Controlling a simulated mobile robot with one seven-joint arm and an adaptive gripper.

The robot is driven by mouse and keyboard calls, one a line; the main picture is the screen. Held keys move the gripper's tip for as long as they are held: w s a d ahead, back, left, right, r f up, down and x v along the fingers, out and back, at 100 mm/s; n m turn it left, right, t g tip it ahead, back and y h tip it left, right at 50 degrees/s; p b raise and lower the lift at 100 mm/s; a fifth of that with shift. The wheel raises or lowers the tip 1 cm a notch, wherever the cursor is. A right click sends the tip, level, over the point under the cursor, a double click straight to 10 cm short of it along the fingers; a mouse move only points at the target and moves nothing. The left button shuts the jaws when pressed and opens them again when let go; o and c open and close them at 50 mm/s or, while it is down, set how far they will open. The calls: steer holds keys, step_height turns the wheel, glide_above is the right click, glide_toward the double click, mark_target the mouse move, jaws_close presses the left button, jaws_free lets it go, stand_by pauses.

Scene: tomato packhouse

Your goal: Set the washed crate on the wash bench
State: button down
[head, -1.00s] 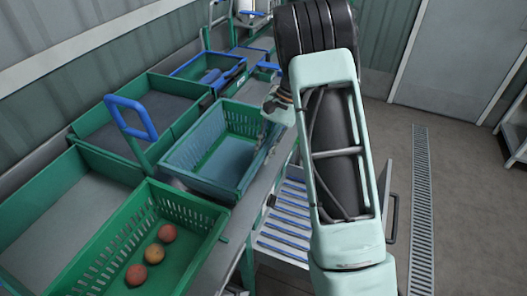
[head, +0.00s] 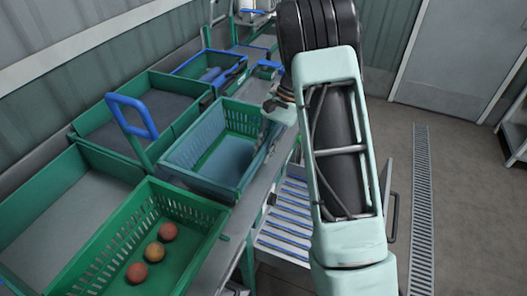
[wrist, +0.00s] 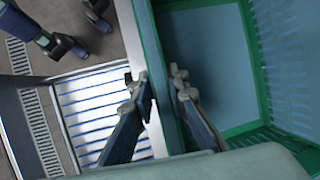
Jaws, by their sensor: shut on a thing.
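The empty green crate (head: 180,160) with slotted walls is in the middle of the head view, beside the crate of red fruit. My gripper (head: 270,120) is at its right-hand wall, partly hidden by my arm. In the wrist view, the two fingers of my gripper (wrist: 161,82) straddle the wall of this crate (wrist: 247,75), one inside and one outside, and are shut on it. The grey bench (head: 250,205) runs alongside below the crate; the crate's underside is hidden, so I cannot tell whether it touches the bench.
A green crate (head: 212,240) with three red fruits stands at the front. Green-walled trays (head: 85,205) line the wall side, with a blue handle frame (head: 152,120) between. A slatted blue-and-grey rack (head: 285,225) lies low on the right. The floor beyond, with a drain grate (head: 421,200), is clear.

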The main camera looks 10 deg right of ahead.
steer(key=shift+f+b, duration=0.3)
steer(key=shift+f, duration=0.15)
stand_by(0.4)
steer(key=c, duration=1.8)
jaws_free()
steer(key=c, duration=0.3)
steer(key=shift+r, duration=0.1)
steer(key=shift+r+p, duration=2.45)
steer(key=shift+r, duration=1)
steer(key=shift+d, duration=0.15)
